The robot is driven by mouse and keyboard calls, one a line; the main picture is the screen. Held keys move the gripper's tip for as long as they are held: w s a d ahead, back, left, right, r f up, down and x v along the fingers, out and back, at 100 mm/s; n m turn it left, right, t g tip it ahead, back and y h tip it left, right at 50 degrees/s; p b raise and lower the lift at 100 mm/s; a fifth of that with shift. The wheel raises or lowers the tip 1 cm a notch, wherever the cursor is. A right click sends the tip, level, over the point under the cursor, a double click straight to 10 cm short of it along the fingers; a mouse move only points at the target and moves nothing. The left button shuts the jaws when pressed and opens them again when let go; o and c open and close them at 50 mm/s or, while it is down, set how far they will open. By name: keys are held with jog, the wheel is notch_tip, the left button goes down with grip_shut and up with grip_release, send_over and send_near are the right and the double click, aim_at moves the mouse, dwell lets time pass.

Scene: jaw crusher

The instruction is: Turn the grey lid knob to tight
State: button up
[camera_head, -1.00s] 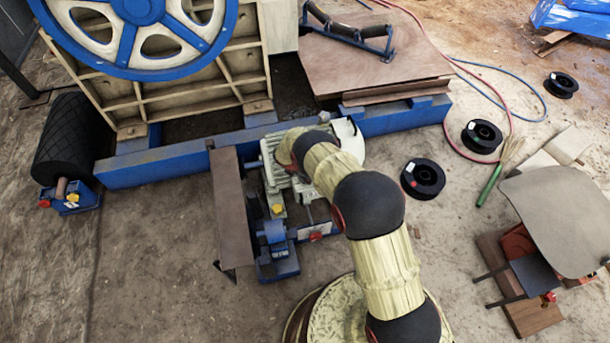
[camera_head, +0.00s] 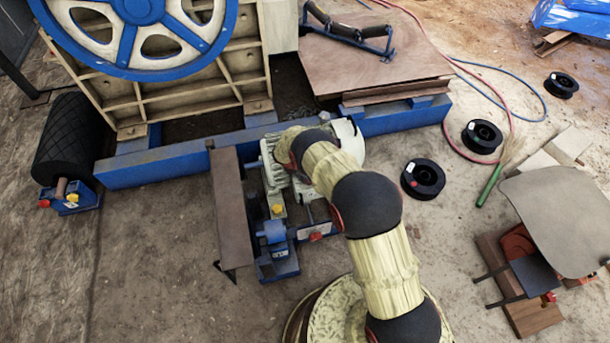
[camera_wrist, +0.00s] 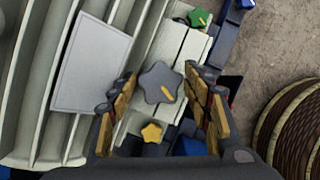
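The grey lid knob (camera_wrist: 158,84) is a star-shaped knob with an orange mark on its lower right, seen in the wrist view on a pale grey casing. My gripper (camera_wrist: 161,79) is open, with one finger to the left and one to the right of the knob. Narrow gaps seem to show between the fingertips and the knob; I cannot tell how far it is in depth. In the head view my arm hides the grey knob and my gripper.
A green knob (camera_wrist: 199,18) lies above the grey one, and a yellow knob (camera_wrist: 152,132) below it, near the fingers. The ribbed pale motor housing (camera_head: 270,160) stands by the blue crusher frame (camera_head: 180,163). A brown guard plate (camera_head: 231,210) stands to its left.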

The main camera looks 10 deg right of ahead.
jog(key=v, duration=1.2)
dwell(0.4)
